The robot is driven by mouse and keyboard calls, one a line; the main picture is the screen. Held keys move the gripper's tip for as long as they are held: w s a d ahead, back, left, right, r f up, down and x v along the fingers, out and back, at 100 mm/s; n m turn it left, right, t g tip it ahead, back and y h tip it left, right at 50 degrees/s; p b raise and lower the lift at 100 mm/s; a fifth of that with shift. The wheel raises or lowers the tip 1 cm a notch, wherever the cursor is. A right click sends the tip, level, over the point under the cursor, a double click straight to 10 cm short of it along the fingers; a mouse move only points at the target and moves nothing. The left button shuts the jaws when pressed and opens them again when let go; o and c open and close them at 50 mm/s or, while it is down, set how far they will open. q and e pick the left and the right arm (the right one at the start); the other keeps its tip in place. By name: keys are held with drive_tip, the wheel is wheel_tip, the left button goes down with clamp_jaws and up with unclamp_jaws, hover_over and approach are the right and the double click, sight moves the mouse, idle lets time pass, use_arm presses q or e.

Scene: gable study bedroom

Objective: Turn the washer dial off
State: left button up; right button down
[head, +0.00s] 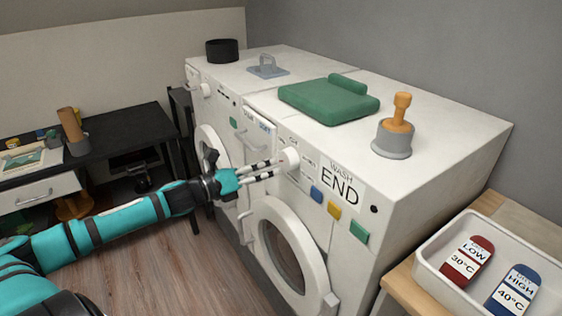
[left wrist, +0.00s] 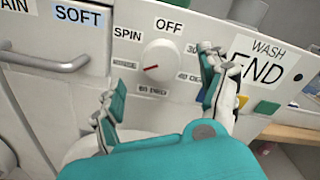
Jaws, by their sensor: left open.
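The white round washer dial (head: 290,158) sits on the front panel of the nearer machine, beside the "WASH END" sign (head: 341,183). In the left wrist view the dial (left wrist: 165,57) has a red mark on its left side, toward the "RINSE" label (left wrist: 125,64). The "OFF" label (left wrist: 169,27) is above the dial, with "SPIN" (left wrist: 128,35) at upper left. My left gripper (head: 274,168) is open in front of the dial. In the left wrist view its fingers (left wrist: 160,75) are spread on either side of the dial; I cannot tell whether they touch it. My right gripper is not in view.
Blue, yellow and green buttons (head: 359,231) are right of the dial, above the round door (head: 262,222). A drawer handle (left wrist: 48,62) is left of it. A green folded cloth (head: 330,100) and an orange-handled stamp (head: 399,110) are on top. A white tray (head: 425,261) stands at right.

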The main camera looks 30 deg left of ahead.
sight(284, 159)
use_arm(q)
drive_tip(key=x, duration=0.2)
drive_tip(key=shift+w+d+r, duration=0.1)
drive_tip(key=shift+w+r, duration=0.05)
drive_tip(key=shift+w, duration=0.25)
drive_tip(key=shift+w+d+p, duration=0.25)
drive_tip(key=shift+w+p, duration=0.15)
drive_tip(key=shift+w, duration=0.25)
drive_tip(key=shift+w+d, duration=0.3)
drive_tip(key=shift+w, duration=0.25)
drive_tip(key=shift+c, duration=0.5)
drive_tip(key=c, duration=1.1)
drive_tip(key=shift+n, duration=0.4)
